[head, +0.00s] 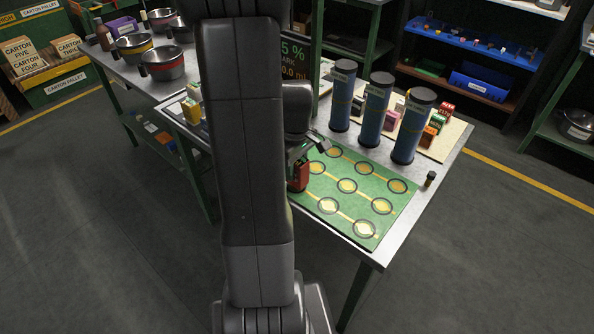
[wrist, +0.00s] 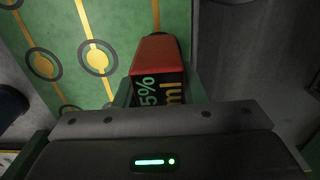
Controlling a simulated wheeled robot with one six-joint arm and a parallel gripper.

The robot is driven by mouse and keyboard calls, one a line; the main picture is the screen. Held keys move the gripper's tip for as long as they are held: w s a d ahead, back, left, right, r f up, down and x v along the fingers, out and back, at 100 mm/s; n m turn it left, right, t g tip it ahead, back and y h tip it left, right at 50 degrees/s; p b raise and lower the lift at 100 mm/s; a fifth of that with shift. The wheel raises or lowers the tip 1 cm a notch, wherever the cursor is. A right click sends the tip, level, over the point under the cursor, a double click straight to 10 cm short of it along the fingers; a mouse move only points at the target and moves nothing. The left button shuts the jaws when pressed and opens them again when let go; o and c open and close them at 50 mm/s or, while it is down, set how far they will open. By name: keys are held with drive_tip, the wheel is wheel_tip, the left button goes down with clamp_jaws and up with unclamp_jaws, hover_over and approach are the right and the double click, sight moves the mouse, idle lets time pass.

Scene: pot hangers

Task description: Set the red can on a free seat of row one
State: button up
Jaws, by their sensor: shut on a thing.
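The red can (head: 298,177) is in my gripper (head: 302,152), at the left edge of the green mat. In the wrist view the can (wrist: 155,48) sits between the jaws (wrist: 160,90); a dark face below its red top carries green and yellow characters. Whether the can touches the mat cannot be told. The green mat (head: 352,207) has several dark-ringed yellow seats joined by yellow lines; the seats in sight are empty. The wrist view shows a ringed seat (wrist: 97,58) left of the can. My arm hides the mat's left part. No row label is readable.
Three tall blue cylinders (head: 375,100) with dark tops stand behind the mat. Small coloured blocks (head: 430,137) lie on a board (head: 455,138) behind them. A small dark item (head: 430,179) stands right of the mat. A display (head: 298,72) is partly hidden. Pots (head: 163,63) stand at the far left.

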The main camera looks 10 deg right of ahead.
drive_tip(key=shift+f, duration=0.65)
drive_tip(key=shift+f, duration=0.25)
drive_tip(key=o, duration=1.2)
drive_tip(key=shift+r, duration=0.1)
drive_tip(key=shift+c, duration=0.2)
wheel_tip(320, 180, up, 12)
drive_tip(key=shift+r+p, duration=0.15)
drive_tip(key=shift+p, duration=0.15)
